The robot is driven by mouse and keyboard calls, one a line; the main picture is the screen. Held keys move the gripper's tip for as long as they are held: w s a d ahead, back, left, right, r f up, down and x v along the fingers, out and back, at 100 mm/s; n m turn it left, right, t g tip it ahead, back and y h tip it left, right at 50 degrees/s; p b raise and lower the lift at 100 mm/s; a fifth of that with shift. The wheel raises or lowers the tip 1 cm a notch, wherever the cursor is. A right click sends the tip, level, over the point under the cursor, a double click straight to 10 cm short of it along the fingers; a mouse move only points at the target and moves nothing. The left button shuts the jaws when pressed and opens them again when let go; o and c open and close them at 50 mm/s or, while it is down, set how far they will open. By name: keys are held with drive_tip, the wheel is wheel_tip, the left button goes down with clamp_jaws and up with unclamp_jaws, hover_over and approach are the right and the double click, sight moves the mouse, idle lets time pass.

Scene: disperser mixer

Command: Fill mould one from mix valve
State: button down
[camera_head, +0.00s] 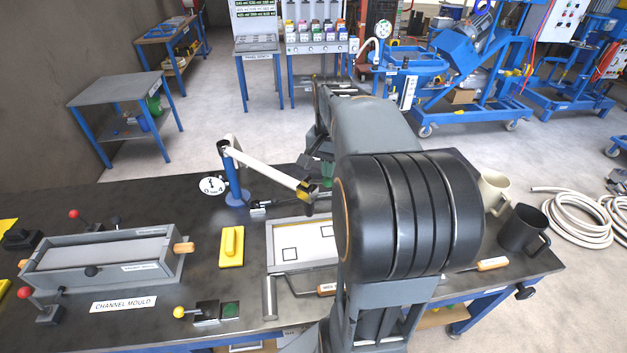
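A grey channel mould (105,255) sits on the bench at left, behind a "CHANNEL MOULD" label (124,304). A shallow light tray (285,266) with black square outlines lies at bench centre, partly behind my arm. No mould is readably marked one. No part is readably labelled mix valve. A blue post (234,178) carries a white tube (265,169) that slopes down to a yellow and black end (306,190). My gripper (312,166) appears only as dark parts beyond my arm, near a small green thing (328,173); its fingers and any grasp cannot be made out.
A yellow float (231,247), red-knobbed levers (46,306) and a yellow-knobbed lever (190,313) stand on the bench. A white mug (493,192) and black mug (522,232) stand at right. A hose coil (582,219) lies on the floor. Blue machines (465,75) stand behind.

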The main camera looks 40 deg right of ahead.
sight(328, 182)
drive_tip(key=shift+f+b, duration=1.4)
drive_tip(key=shift+f, duration=0.65)
drive_tip(key=shift+a+f, duration=0.1)
drive_tip(key=shift+f, duration=0.15)
idle(5.7)
